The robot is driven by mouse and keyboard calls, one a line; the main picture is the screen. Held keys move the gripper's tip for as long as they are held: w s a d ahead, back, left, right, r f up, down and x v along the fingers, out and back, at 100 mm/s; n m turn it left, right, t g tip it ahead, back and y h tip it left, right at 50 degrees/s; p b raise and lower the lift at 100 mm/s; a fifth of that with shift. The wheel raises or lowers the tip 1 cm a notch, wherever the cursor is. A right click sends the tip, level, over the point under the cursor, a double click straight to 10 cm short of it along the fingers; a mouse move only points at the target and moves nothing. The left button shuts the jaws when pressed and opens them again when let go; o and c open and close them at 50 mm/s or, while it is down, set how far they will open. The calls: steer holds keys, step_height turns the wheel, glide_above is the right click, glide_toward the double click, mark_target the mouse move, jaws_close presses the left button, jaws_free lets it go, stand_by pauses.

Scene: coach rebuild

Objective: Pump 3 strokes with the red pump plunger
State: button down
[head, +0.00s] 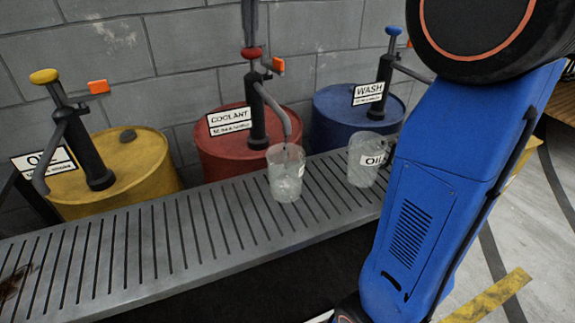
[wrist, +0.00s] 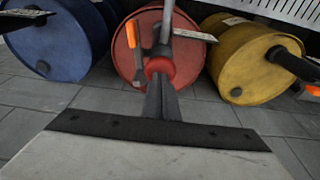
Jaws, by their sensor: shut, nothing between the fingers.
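The red plunger knob (head: 252,53) tops the dark pump on the red drum (head: 217,154), which has a COOLANT sign (head: 229,120). My gripper (head: 250,40) comes down from above, fingers shut and empty, tips at the top of the knob. Contact is hard to tell. In the wrist view the shut fingers (wrist: 157,84) reach the red knob (wrist: 160,68) and partly hide it. The grey spout (head: 271,102) slopes down to the right, over a clear cup (head: 285,178) on the slatted bench. Its contents are unclear.
A yellow drum (head: 130,185) with a yellow-knobbed pump stands left. A blue drum (head: 335,110) with a WASH sign stands right. An orange tab (head: 278,66) sits beside the red knob. A block wall is behind.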

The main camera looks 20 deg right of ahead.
steer(key=shift+f, duration=1.65)
steer(key=shift+r, duration=3.3)
steer(key=shift+f, duration=0.55)
